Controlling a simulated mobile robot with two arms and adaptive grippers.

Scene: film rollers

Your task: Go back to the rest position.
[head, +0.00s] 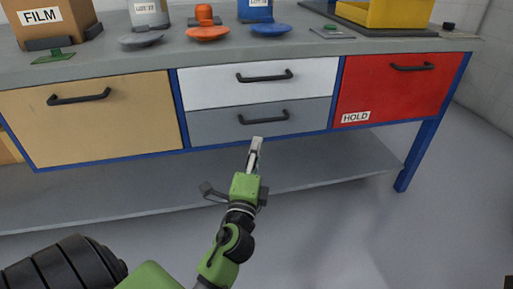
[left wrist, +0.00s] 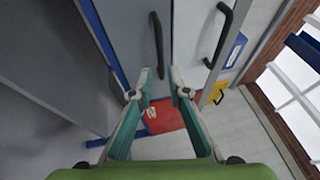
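My left gripper (head: 255,152) reaches up from the bottom of the head view, in front of the bench just below the grey drawer (head: 205,127). In the left wrist view its two fingers (left wrist: 160,92) stand apart with nothing between them. The grey drawer's black handle (head: 263,117) is apart from the fingers. In the left wrist view a black handle (left wrist: 157,45) lies beyond the fingertips. My right gripper does not show.
The tan drawer (head: 120,125), white drawer (head: 215,85) and red HOLD drawer (head: 385,90) look shut. The bench top (head: 110,60) carries a FILM box (head: 50,22), discs and a yellow bin (head: 395,12). A lower shelf (head: 320,172) runs underneath. Floor (head: 440,230) at right is clear.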

